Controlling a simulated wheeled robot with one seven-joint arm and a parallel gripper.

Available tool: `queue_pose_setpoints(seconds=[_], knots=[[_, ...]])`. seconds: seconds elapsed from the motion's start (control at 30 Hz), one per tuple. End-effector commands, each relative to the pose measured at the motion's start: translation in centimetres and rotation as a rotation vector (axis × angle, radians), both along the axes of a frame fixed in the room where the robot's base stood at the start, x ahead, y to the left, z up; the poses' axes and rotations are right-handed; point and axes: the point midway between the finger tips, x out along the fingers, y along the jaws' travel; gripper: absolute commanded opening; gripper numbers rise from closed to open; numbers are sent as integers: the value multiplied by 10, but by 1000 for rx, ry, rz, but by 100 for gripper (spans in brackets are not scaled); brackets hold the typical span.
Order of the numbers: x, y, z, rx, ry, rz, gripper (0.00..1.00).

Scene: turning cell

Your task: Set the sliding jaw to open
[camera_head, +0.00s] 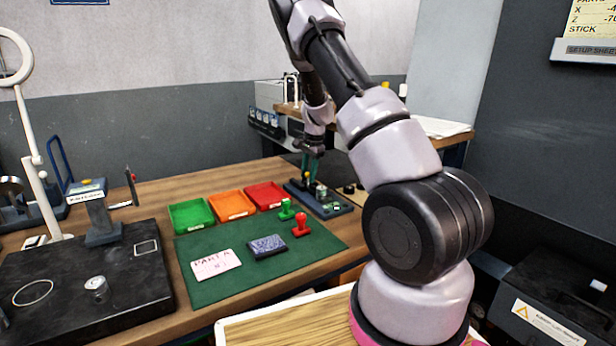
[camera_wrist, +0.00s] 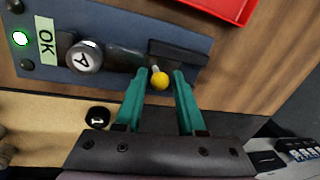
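A blue fixture plate (camera_wrist: 115,25) carries the dark jaw parts, with a dark block (camera_wrist: 180,52) at its right end. A small lever with a yellow ball knob (camera_wrist: 160,81) stands beside this block, and a round grey part marked A (camera_wrist: 85,56) sits to its left. The fixture (camera_head: 335,209) also shows at the mat's far right corner in the head view. My gripper (camera_wrist: 159,72) is open, its two teal fingers on either side of the yellow knob with a gap at each side. In the head view my gripper (camera_head: 311,168) reaches down over the fixture and partly hides it.
A green light (camera_wrist: 19,38) glows beside an OK label (camera_wrist: 46,40). Green (camera_head: 190,215), orange (camera_head: 232,205) and red (camera_head: 265,195) trays stand left of the fixture. Two stamps (camera_head: 301,224) stand on the green mat (camera_head: 215,285).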

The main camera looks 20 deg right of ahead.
Motion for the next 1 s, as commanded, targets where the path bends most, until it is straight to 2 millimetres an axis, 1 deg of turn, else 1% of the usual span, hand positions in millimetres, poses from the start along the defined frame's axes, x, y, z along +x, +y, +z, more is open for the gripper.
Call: queue_pose_setpoints(seconds=[0.03, 0.13, 0.4, 0.47, 0.5, 1.0], knots=[[1, 0, -4, 0, 0, 0, 39], [2, 0, -8, -1, 0, 0, 39], [2, 1, -9, -1, -1, 0, 39], [2, 1, -9, -1, -1, 0, 16], [2, 1, -9, -1, -1, 0, 1], [2, 1, -8, 0, -1, 0, 0]])
